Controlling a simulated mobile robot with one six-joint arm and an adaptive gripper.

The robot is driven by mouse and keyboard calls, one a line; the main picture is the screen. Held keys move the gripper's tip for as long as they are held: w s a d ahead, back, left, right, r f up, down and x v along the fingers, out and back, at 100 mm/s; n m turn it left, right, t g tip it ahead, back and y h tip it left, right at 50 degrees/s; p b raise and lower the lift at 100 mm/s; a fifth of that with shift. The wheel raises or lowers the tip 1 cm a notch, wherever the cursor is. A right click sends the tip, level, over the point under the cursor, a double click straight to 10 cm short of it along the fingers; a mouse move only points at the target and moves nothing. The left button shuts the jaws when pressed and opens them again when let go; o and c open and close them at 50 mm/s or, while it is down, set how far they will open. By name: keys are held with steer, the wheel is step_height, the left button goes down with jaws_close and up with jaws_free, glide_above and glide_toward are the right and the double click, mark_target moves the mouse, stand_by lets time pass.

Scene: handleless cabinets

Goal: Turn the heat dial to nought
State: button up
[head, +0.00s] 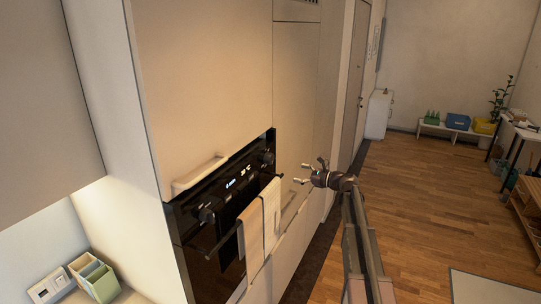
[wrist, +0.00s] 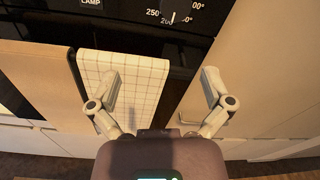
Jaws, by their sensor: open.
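The heat dial (wrist: 176,8) is at the top edge of the wrist view, on the black oven panel and cut off by the frame. Its printed numbers include 250 and 200, and a white mark points down close to 200. In the head view a dark knob (head: 268,158) sits at the right end of the oven front; I cannot read its numbers. My gripper (head: 309,171) is in front of the oven, to the right of the towels. It is open and empty in the wrist view (wrist: 160,76), with the dial beyond its fingertips and apart from them.
A checked towel (wrist: 135,75) hangs from the oven rail, close to the left finger. Another knob (head: 206,214) is at the oven's left end. A pale handle (head: 200,174) sticks out above the oven.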

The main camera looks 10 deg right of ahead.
mark_target(272, 160)
steer(key=shift+w+d+r+m+t, duration=0.4)
steer(key=shift+w+d+r+m, duration=0.1)
steer(key=shift+d+r, duration=0.2)
steer(key=shift+a, duration=0.1)
steer(key=x, duration=1.3)
steer(key=shift+w+a, duration=0.15)
steer(key=shift+a, duration=0.15)
steer(key=c, duration=1.1)
